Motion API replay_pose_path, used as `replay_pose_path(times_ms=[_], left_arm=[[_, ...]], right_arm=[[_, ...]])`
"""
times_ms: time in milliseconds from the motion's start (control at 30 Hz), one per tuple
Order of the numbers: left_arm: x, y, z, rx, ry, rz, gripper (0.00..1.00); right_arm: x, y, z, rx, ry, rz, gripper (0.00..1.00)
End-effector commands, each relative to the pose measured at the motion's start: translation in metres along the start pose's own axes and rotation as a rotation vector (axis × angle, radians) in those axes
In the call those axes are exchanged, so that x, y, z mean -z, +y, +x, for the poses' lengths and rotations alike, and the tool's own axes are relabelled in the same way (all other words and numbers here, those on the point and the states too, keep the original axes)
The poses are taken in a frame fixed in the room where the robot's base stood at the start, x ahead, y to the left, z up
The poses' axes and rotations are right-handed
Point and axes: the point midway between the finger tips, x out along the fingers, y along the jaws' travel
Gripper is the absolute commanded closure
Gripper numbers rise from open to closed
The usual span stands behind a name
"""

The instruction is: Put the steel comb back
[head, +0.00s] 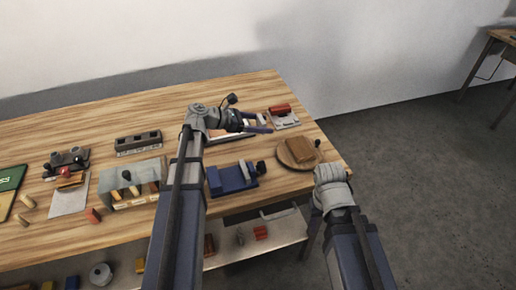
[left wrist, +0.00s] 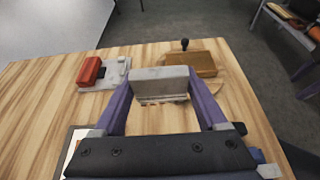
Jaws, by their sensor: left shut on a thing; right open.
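A flat grey metal piece, which looks like the steel comb (left wrist: 160,79), is between the fingers of my left gripper (left wrist: 162,88) in the left wrist view. Light and reddish marks show along its lower edge; I cannot make out its teeth. In the head view the left gripper (head: 262,122) is shut on this small pale piece (head: 262,119), over the table's right part. Whether the comb touches the table is unclear. My right arm comes in at the lower right of the head view; its gripper does not show.
A red block on a grey stand (head: 284,119) is behind the left gripper. A round wooden board (head: 284,157) with a brown block (head: 302,149) is at the right edge. A blue vice (head: 230,179) is in front. Holders and loose pieces crowd the left of the wooden table (head: 200,98).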

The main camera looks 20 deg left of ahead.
Motion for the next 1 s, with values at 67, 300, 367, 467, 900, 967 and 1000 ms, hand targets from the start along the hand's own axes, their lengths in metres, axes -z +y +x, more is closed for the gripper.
replay_pose_path(times_ms=[67, 300, 367, 467, 900, 967, 1000], left_arm=[[0.012, 0.000, 0.005, -0.001, 0.000, 0.000, 0.99], [0.046, 0.000, 0.019, -0.001, 0.000, -0.001, 0.99], [0.052, 0.000, 0.022, -0.001, -0.001, -0.001, 0.99], [0.056, 0.000, 0.023, -0.001, -0.001, -0.001, 0.99], [0.083, 0.000, 0.034, -0.002, 0.000, -0.001, 0.99], [0.088, 0.000, 0.036, -0.002, -0.001, -0.001, 0.99], [0.090, 0.000, 0.037, -0.002, -0.001, -0.001, 0.99]], right_arm=[[0.001, -0.001, 0.013, 0.000, 0.000, 0.000, 0.50], [0.003, -0.005, 0.050, 0.000, 0.000, -0.001, 0.50], [0.003, -0.005, 0.057, 0.000, 0.000, -0.001, 0.50], [0.004, -0.006, 0.060, 0.000, 0.000, -0.001, 0.50], [0.005, -0.009, 0.089, 0.000, 0.000, -0.001, 0.50], [0.006, -0.009, 0.095, 0.000, 0.000, -0.001, 0.50], [0.006, -0.009, 0.097, 0.000, 0.000, -0.001, 0.50]])
